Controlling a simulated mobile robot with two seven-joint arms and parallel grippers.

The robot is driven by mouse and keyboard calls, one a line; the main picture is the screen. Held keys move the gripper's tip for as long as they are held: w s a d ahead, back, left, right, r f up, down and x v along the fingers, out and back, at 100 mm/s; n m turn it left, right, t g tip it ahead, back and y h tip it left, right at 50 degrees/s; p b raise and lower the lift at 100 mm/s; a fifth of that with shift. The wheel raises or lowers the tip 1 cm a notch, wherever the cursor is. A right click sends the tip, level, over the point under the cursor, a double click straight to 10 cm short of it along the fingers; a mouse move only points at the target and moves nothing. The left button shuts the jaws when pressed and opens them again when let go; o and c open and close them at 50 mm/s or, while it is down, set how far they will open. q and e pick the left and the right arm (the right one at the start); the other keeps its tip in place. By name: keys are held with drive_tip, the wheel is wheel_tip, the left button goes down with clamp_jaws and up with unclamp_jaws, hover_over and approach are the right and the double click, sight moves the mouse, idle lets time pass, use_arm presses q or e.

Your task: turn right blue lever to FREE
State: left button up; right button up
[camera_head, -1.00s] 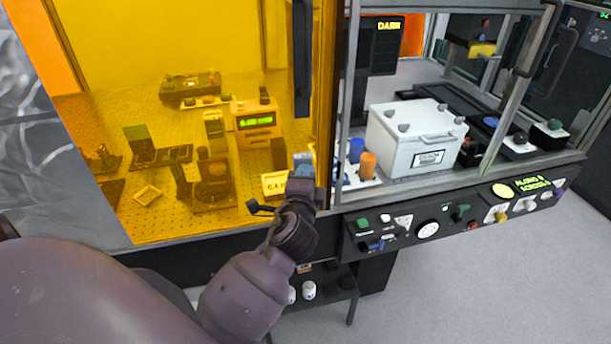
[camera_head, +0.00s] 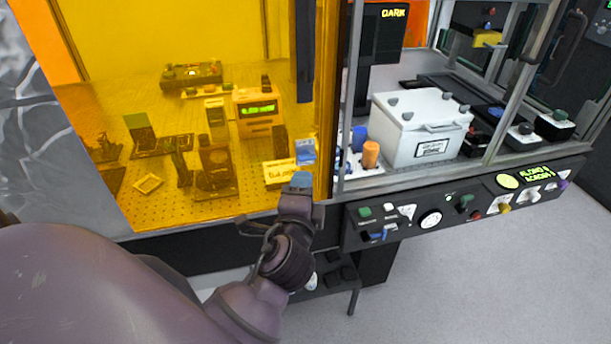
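A small blue lever (camera_head: 379,235) sits at the lower left of the black control panel (camera_head: 350,238), under the glass cabinet. Its end position and lettering are too small to read. Another blue part (camera_head: 305,150) with a white face stands at the right edge of the amber window. My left gripper (camera_head: 301,186) points up and away in front of the amber window, left of the panel and apart from the panel lever. A small blue patch shows at its tip; I cannot tell what it belongs to. Its finger gap is hidden. My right gripper is out of view.
The panel also carries a green button (camera_head: 365,212), a round white dial (camera_head: 430,219) and a yellow knob (camera_head: 504,208). A white box (camera_head: 420,125) and an orange cylinder (camera_head: 370,154) stand in the cabinet above. A low dark shelf is under the bench. Floor at right is clear.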

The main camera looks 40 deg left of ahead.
use_arm(q)
drive_tip(key=shift+v, duration=1.35)
drive_tip(key=d+f+n+g+h, duration=0.1)
drive_tip(key=d+f+n+h, duration=0.1)
drive_tip(key=f+n+h, duration=0.3)
drive_tip(key=d+f+n+h, duration=0.2)
drive_tip(key=f, duration=0.6)
drive_tip(key=s+a+f+n+g+h+b, duration=0.1)
drive_tip(key=s+a+f+n+g, duration=0.2)
drive_tip(key=s+f, duration=0.7)
wheel_tip(320, 180, down, 3)
drive_tip(key=shift+a+f+n+g, duration=0.25)
drive_tip(key=shift+a+n+g, duration=0.05)
drive_tip(key=shift+a+n, duration=0.35)
drive_tip(key=shift+s, duration=0.1)
